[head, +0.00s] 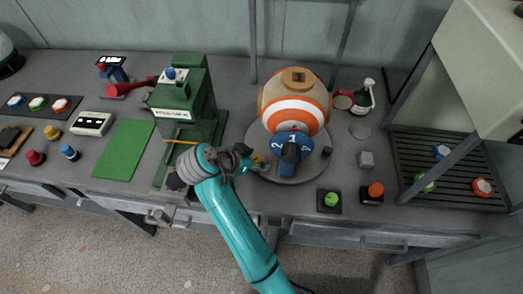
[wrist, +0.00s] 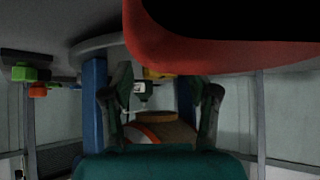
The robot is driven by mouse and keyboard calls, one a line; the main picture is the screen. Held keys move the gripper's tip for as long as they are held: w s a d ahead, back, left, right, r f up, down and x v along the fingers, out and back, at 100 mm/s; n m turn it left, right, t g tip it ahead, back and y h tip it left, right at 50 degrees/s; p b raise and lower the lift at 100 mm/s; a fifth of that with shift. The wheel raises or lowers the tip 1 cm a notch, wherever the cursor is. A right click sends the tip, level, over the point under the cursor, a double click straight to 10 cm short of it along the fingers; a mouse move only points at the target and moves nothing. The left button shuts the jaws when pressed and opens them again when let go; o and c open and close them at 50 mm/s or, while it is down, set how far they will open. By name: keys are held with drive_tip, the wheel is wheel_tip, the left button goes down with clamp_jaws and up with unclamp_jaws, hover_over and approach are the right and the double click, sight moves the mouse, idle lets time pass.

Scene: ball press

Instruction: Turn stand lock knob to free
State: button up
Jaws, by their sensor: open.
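The ball (head: 296,103), striped tan, orange and white, sits on a round grey stand (head: 301,176) with a blue front piece (head: 289,155) marked with numbers. A small yellow part (head: 258,157), perhaps the lock knob, shows at the stand's left side, partly hidden by my gripper. My gripper (head: 252,166) is at that left edge, close to the yellow part; contact cannot be told. In the wrist view, my gripper's two fingers (wrist: 168,98) are apart, with a yellow part (wrist: 157,73) beyond and between them. The knob's setting cannot be read.
A green press (head: 184,105) stands close on the left of my gripper. A slatted rack (head: 440,150) is at the right. A blurred red-rimmed dark shape (wrist: 230,50) blocks much of the wrist view.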

clamp_jaws()
drive_tip(key=shift+d, duration=0.1)
drive_tip(key=shift+n, duration=0.3)
drive_tip(key=n+y, duration=0.1)
drive_tip(key=n+t+y, duration=0.1)
drive_tip(key=n+y, duration=0.1)
drive_tip(key=n, duration=0.1)
drive_tip(key=shift+s+d+t, duration=0.1)
drive_tip(key=shift+d+t, duration=0.15)
drive_tip(key=shift+t, duration=0.15)
drive_tip(key=n+y, duration=0.4)
drive_tip(key=n, duration=0.1)
drive_tip(key=shift+d+y, duration=0.1)
drive_tip(key=shift+y, duration=0.2)
drive_tip(key=shift+n, duration=0.4)
unclamp_jaws()
